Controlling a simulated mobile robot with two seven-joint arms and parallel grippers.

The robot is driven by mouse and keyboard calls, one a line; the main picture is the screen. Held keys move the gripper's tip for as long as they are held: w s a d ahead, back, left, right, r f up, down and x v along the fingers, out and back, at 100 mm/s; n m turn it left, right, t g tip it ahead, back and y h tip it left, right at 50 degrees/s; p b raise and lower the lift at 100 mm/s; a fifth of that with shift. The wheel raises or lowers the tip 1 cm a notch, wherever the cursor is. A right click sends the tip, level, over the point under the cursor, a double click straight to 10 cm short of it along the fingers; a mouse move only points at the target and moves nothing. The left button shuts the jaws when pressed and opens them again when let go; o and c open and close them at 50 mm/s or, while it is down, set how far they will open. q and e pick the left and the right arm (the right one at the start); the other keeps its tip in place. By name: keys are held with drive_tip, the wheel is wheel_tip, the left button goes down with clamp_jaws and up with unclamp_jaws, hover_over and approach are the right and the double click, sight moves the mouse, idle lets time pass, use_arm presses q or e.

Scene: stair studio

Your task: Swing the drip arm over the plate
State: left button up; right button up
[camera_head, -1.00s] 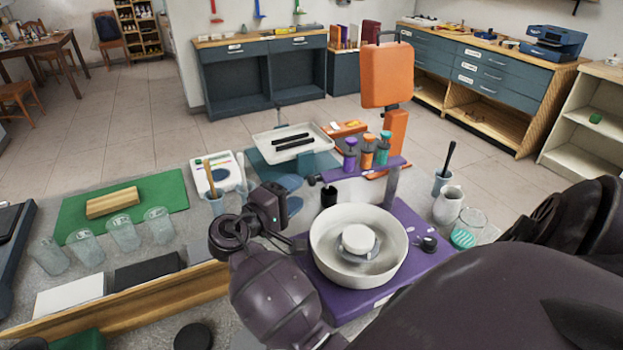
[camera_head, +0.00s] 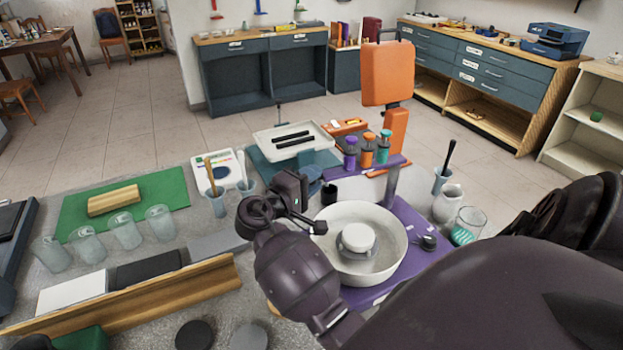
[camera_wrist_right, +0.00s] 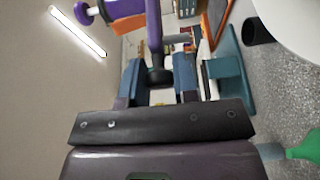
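The drip arm (camera_head: 370,166) is a purple bar carrying three bottles with purple, orange and teal caps. It lies behind the white bowl, by a grey post (camera_head: 391,187). The white round plate (camera_head: 358,237) sits inside the bowl, clear of the bar. My right gripper (camera_head: 303,186) is just left of the bar's left end. In the right wrist view, its blue fingers (camera_wrist_right: 158,66) stand apart, with the bar's dark knob (camera_wrist_right: 160,76) showing between them. I cannot tell whether they touch it. My left gripper is not in view.
The white bowl (camera_head: 328,261) rests on a purple base (camera_head: 412,218). A black cup (camera_head: 329,194) stands beside my right gripper. Several glasses and a green mat (camera_head: 75,213) are left.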

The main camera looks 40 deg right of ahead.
clamp_jaws()
drive_tip(key=shift+s+a+n+t+p, duration=0.3)
drive_tip(key=shift+s+n+t+p, duration=0.1)
drive_tip(key=shift+s+t+p, duration=0.3)
drive_tip(key=s+n+t+y+p, duration=0.4)
drive_tip(key=s+n+t, duration=0.2)
drive_tip(key=s+t, duration=0.3)
drive_tip(key=s, duration=0.3)
drive_tip(key=shift+a, duration=0.4)
drive_tip(key=shift+s+f, duration=0.1)
